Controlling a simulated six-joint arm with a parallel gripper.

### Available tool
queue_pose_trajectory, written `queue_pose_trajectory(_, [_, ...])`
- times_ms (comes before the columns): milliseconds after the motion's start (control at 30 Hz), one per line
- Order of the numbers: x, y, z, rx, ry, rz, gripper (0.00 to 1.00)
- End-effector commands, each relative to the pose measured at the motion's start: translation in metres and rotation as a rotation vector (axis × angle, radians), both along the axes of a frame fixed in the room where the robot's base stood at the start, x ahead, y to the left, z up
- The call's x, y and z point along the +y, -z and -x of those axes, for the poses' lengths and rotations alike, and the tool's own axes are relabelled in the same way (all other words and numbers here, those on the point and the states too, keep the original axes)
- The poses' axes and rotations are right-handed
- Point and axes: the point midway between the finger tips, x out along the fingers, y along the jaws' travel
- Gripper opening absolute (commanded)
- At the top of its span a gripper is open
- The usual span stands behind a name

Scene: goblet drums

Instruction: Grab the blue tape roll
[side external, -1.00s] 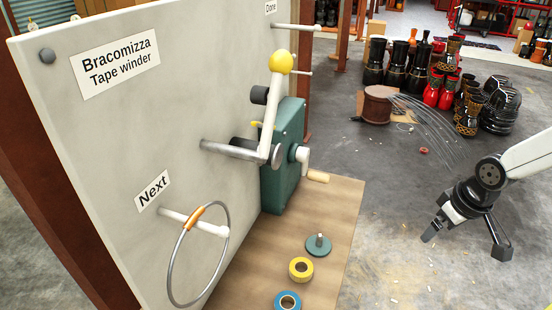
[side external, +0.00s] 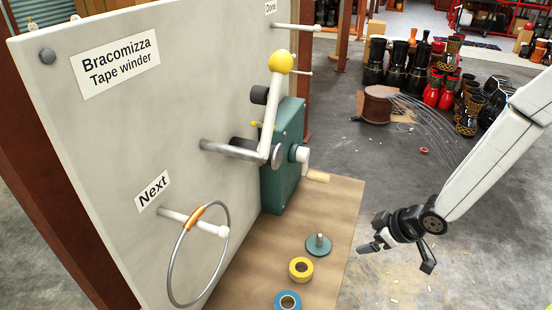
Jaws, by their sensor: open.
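The blue tape roll (side external: 287,301) lies flat on the wooden shelf (side external: 334,217) at the bottom of the view, partly cut off by the frame's lower edge. A yellow tape roll (side external: 301,269) lies just behind it. My gripper (side external: 398,259) is open and empty, to the right of the shelf and of both rolls. Its two fingers are spread apart, one pointing left and one pointing down. It touches nothing that I can see.
The grey panel holds a green winder box (side external: 284,157), a crank with a yellow knob (side external: 281,62), and a metal ring (side external: 199,255) hanging on a peg. Drums (side external: 440,85) stand far back.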

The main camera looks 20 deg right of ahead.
Motion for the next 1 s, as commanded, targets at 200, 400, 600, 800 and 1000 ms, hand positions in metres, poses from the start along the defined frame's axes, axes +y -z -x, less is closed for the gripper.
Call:
queue_pose_trajectory(200, [0.044, 0.032, -0.003, -0.098, -0.172, -0.07, 1.0])
queue_pose_trajectory(400, [0.084, 0.057, 0.005, -0.183, -0.317, -0.165, 1.0])
queue_pose_trajectory(600, [0.119, 0.079, 0.025, -0.249, -0.439, -0.279, 1.0])
queue_pose_trajectory(800, [0.138, 0.089, 0.041, -0.288, -0.505, -0.359, 1.0])
queue_pose_trajectory(1000, [0.142, 0.091, 0.045, -0.3, -0.522, -0.382, 1.0])
